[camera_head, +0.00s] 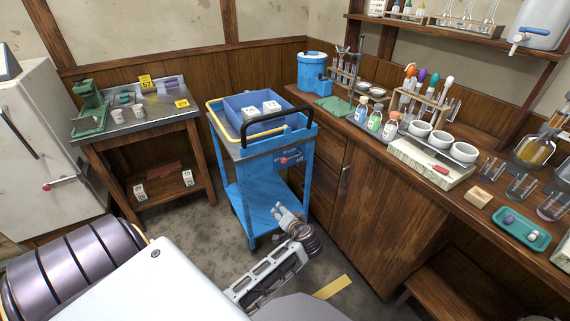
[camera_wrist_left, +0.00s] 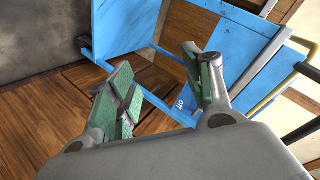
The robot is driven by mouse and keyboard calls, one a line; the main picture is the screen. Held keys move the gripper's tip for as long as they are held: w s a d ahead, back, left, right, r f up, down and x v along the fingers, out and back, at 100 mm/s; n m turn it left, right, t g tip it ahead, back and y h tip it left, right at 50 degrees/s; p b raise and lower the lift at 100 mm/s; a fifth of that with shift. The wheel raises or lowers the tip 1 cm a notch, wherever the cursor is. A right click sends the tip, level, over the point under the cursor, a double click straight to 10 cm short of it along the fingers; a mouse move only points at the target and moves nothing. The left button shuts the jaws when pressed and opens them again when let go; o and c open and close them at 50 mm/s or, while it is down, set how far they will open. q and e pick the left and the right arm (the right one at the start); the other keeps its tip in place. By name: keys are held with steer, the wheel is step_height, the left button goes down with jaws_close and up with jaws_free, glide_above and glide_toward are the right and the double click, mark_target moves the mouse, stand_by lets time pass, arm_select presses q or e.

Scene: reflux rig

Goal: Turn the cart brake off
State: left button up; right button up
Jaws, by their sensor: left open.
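The blue cart (camera_head: 262,194) stands in the middle of the floor, with a black handle bar (camera_head: 272,122) at its near end. A small brake lever with a red knob (camera_head: 284,160) is on the cart's front panel, beside white lettering too small to read fully. In the left wrist view, white "OFF" lettering (camera_wrist_left: 180,104) shows on the blue panel; the red knob is not visible there. My left gripper (camera_head: 287,212) is low in front of the cart, below the knob and apart from it. Its green-padded fingers (camera_wrist_left: 163,82) are spread and empty. My right gripper is not in view.
A blue bin (camera_head: 245,105) with white labelled boxes sits on the cart top. The wooden counter (camera_head: 365,200) with glassware and cups runs close along the right. A side table (camera_head: 148,122) and a pale cabinet (camera_head: 30,150) stand left. Floor between cart and side table is clear.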

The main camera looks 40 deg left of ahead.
arm_select(q)
steer(key=w+a+r+t+y, duration=0.1)
steer(key=w+r+t+y, duration=0.1)
steer(key=w, duration=0.3)
steer(key=w+a+r+m+t+y, duration=0.1)
steer(key=w+r+t+y, duration=0.1)
steer(key=w+r, duration=0.2)
steer(key=shift+w+r+y, duration=0.3)
steer(key=shift+w+r, duration=0.05)
steer(key=shift+w, duration=0.45)
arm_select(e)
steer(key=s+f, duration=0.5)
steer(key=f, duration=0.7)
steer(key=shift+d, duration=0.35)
arm_select(q)
steer(key=shift+a, duration=0.15)
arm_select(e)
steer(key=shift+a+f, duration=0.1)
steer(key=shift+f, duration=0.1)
